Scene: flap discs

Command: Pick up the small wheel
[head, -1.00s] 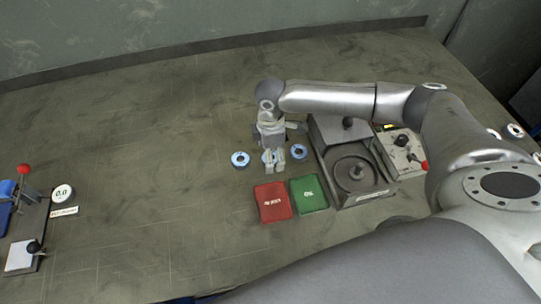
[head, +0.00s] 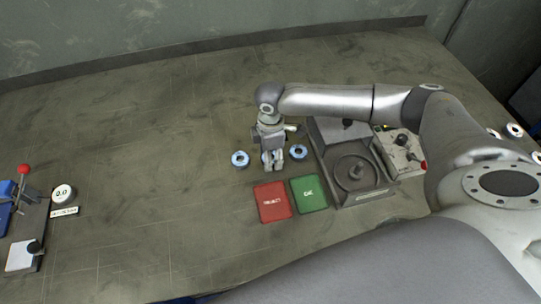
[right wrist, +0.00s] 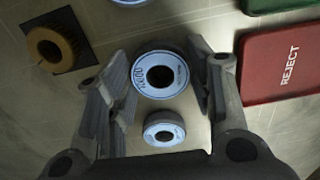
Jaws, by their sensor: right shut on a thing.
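My right gripper (head: 272,166) points down at the row of wheels. In the right wrist view its fingers (right wrist: 166,72) are shut on a pale blue wheel (right wrist: 138,82) with dark lettering and a dark centre hole. That wheel is mostly hidden by the fingers in the head view. A wheel (head: 240,159) lies to the left of the gripper and shows smaller in the right wrist view (right wrist: 150,132). Another wheel (head: 298,152) lies to the right, cut off at the top of the wrist view (right wrist: 130,2). I cannot tell whether the held wheel is off the table.
A red REJECT tray (head: 272,212) and a green tray (head: 309,205) lie in front. A grey machine with a round plate (head: 345,185) stands to the right. A brown ring (right wrist: 46,44) lies on a dark square. The table's middle left is clear.

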